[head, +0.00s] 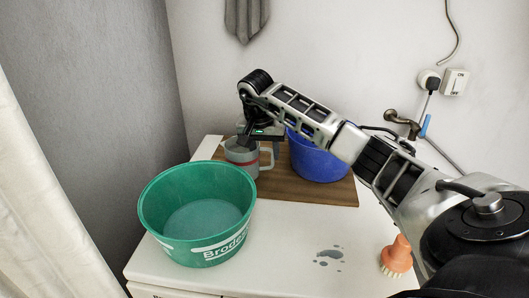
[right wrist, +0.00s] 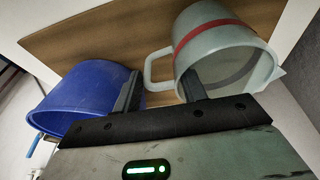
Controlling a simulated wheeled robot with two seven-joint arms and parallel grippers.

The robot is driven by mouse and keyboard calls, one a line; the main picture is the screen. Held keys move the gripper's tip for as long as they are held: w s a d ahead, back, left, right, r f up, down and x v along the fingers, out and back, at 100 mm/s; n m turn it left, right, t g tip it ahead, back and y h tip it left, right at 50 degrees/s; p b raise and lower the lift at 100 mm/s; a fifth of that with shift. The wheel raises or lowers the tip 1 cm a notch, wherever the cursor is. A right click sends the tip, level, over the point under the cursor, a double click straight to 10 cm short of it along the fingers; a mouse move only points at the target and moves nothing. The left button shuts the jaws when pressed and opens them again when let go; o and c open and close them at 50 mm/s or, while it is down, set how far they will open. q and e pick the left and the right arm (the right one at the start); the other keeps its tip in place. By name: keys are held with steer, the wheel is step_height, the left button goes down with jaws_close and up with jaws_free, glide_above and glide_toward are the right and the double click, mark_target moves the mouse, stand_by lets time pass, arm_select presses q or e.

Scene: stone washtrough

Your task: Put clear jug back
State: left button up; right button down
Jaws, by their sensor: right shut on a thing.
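The clear jug (head: 241,158) is a greyish see-through jug with a red band, over the left part of the wooden board (head: 325,192). It looks upright, and the green tub partly hides its lower part. In the right wrist view the jug (right wrist: 222,50) is at upper right, its handle between the fingers. My right gripper (head: 258,138) comes down on the jug from above and is shut on it, at the handle side, as the right wrist view (right wrist: 160,90) shows. I cannot tell whether the jug's base touches the board. My left gripper is out of view.
A green tub (head: 160,200) holding some water stands in front of the jug. A blue bucket (head: 318,162) stands on the board to the right, close to my gripper. An orange brush (head: 397,255) and a water puddle (head: 328,256) are at the front right. A tap (head: 402,122) is on the wall.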

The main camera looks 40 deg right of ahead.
steer(key=shift+f, duration=0.35)
steer(key=shift+f, duration=0.1)
steer(key=c, duration=0.8)
jaws_free()
steer(key=shift+f, duration=0.1)
steer(key=v, duration=1.2)
steer(key=shift+r, duration=0.25)
steer(key=shift+d+f, duration=0.1)
